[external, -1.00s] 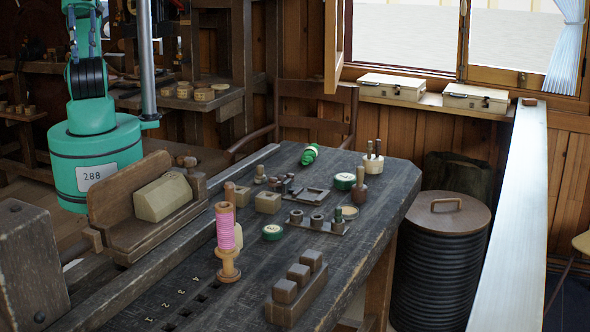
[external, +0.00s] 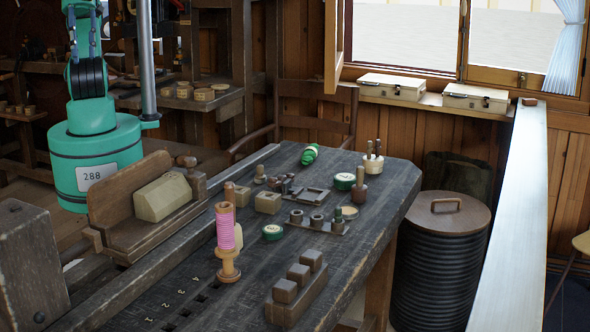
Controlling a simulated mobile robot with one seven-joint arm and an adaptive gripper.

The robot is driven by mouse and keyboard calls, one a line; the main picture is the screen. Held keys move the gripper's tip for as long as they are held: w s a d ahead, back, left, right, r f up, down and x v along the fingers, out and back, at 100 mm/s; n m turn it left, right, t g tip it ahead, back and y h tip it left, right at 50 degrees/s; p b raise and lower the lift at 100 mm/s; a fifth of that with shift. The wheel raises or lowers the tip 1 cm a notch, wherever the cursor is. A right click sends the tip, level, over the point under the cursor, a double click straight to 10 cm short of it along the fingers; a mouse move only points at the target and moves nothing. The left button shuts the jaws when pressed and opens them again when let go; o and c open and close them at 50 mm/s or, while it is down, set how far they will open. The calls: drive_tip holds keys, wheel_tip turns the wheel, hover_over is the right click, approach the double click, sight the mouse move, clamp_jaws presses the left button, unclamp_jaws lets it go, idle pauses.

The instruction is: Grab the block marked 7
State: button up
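Several plain blocks are in view, but no 7 can be read on any of them, so I cannot tell which is marked 7. Two small tan blocks stand mid-bench, the left one (external: 243,196) beside a wooden peg and the right one (external: 268,202) nearer the middle. A larger pale block (external: 162,197) with sloped top edges rests in a wooden holder (external: 125,200) at the left. A small cluster of dark parts (external: 287,185) lies behind the tan blocks. My gripper is outside the picture.
A spool with pink thread (external: 227,240) stands upright near the bench's middle. A dark wooden stepped piece (external: 297,290) is at the front. A green-wound spool (external: 310,154) lies at the back. A lidded black bin (external: 440,260) stands right of the bench (external: 350,255).

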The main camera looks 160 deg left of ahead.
drive_tip(key=o, duration=0.3)
drive_tip(key=w+a+f+n+g+b, duration=0.1)
drive_tip(key=w+a+f+n, duration=0.2)
drive_tip(key=w+a+n, duration=0.4)
drive_tip(key=w+a+f+n+g+y, duration=0.1)
drive_tip(key=w+a+f+n, duration=0.2)
drive_tip(key=w+a, duration=0.35)
drive_tip(key=w+a+f+n+g+b, duration=0.1)
drive_tip(key=w+a+f+n, duration=0.3)
drive_tip(key=a, duration=0.5)
drive_tip(key=a+f+n+g, duration=0.1)
drive_tip(key=a+f+n, duration=0.3)
drive_tip(key=a+f, duration=0.2)
drive_tip(key=a+f+n+b, duration=0.1)
drive_tip(key=a+f+n, duration=0.3)
drive_tip(key=a+f, duration=0.3)
drive_tip(key=a+f+n+g+h, duration=0.1)
drive_tip(key=a+f+n, duration=0.4)
drive_tip(key=a, duration=0.7)
drive_tip(key=shift+w+a+f+g, duration=0.1)
drive_tip(key=shift+a+f+g, duration=0.1)
drive_tip(key=shift+f, duration=0.35)
drive_tip(key=shift+a+f+g, duration=0.1)
drive_tip(key=shift+a+f, duration=0.05)
drive_tip(key=shift+f, duration=0.35)
